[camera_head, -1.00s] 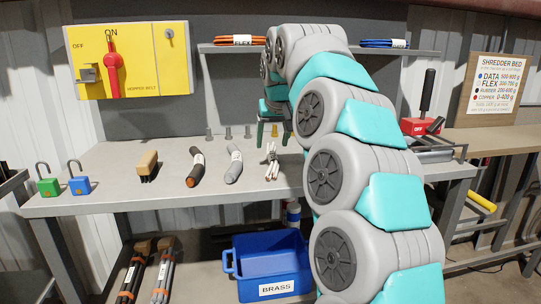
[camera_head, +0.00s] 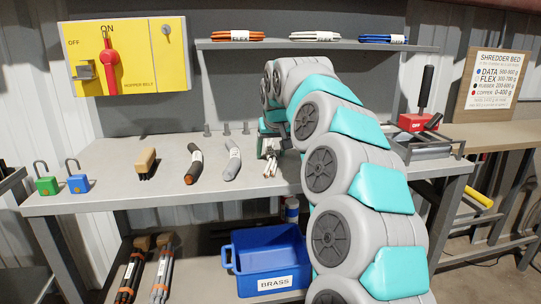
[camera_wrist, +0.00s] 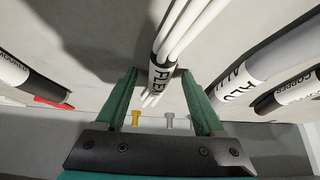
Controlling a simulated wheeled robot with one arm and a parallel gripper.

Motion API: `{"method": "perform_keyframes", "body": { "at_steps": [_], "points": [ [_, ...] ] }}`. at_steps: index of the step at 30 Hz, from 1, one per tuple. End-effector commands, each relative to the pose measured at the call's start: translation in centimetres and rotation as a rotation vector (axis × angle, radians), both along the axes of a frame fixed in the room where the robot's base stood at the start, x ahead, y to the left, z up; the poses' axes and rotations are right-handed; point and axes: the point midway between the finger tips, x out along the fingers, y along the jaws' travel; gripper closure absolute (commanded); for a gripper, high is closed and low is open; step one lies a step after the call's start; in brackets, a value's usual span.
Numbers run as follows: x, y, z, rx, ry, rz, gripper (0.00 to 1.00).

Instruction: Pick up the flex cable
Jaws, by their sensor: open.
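A white multi-strand cable bundle (camera_head: 270,156) lies on the bench. In the wrist view the white bundle (camera_wrist: 165,60) carries a dark-lettered label that seems to read FLEX. My gripper (camera_wrist: 160,105) is open and empty, with one green finger on each side of the bundle's line. I cannot tell whether the fingers are down at its height or touching it. In the head view my gripper (camera_head: 273,134) is just above and behind the bundle, partly hidden by my arm.
A grey cable (camera_head: 232,160) and a black cable (camera_head: 194,164) lie left of the bundle, with a wooden-handled brush (camera_head: 147,162) beyond. Several small posts (camera_head: 227,129) stand at the bench's back. A blue BRASS bin (camera_head: 270,262) sits below.

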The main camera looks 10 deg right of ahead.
Motion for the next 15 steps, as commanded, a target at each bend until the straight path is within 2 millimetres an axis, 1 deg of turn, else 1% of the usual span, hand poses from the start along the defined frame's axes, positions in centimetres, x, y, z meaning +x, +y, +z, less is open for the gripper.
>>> {"method": "perform_keyframes", "body": {
  "at_steps": [2,5,15],
  "points": [
    [-0.01,-0.01,0.04,0.000,-0.001,0.000,0.30],
    [-0.01,-0.02,0.07,0.000,-0.001,0.000,0.40],
    [-0.01,-0.03,0.09,0.001,-0.002,-0.001,0.78]
  ]
}}
